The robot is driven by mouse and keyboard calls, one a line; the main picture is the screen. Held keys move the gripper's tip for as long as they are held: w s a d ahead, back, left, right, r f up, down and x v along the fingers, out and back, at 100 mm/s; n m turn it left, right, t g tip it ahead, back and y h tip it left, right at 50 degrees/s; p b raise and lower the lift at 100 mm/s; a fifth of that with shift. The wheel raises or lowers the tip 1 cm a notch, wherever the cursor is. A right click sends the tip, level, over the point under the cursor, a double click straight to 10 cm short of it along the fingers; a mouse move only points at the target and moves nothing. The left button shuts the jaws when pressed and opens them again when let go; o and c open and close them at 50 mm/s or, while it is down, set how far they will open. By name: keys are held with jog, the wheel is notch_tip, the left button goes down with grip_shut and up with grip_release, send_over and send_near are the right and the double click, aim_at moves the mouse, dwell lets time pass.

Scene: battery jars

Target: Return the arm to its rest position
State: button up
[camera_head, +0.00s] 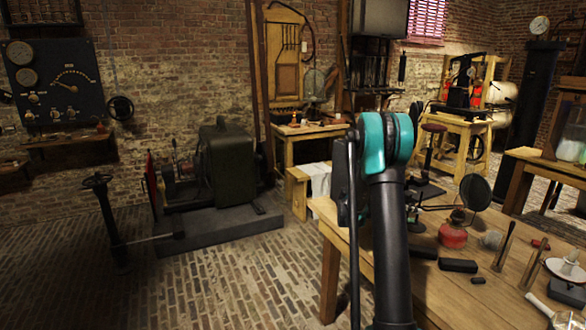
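My arm (391,240) rises from the bottom edge, right of centre. It is a black link, nearly upright, topped by a teal joint (388,140). A thin dark rod runs along its left side. The arm stands in front of the workbench's left end and hides part of it. My gripper does not show in this view, so I cannot see its fingers or whether it holds anything.
A wooden workbench (440,290) at right carries a red burner (453,235), dark blocks, tools and a white dish (566,268). A dark green machine (226,165) stands on a low plinth at left. The brick floor (240,275) between them is clear.

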jog(key=s+a+f+n+t+y, duration=0.2)
jog(key=s+a+y, duration=0.5)
jog(key=s+a, duration=0.8)
jog(key=s+a+f+n+t+y, duration=0.3)
jog(key=s+a+f+y, duration=0.3)
jog(key=s+a, duration=0.8)
jog(key=shift+s+a+t+y, duration=0.35)
jog(key=shift+s+t+y, duration=0.3)
jog(key=shift+y, duration=0.35)
jog(key=shift+w+d, duration=0.1)
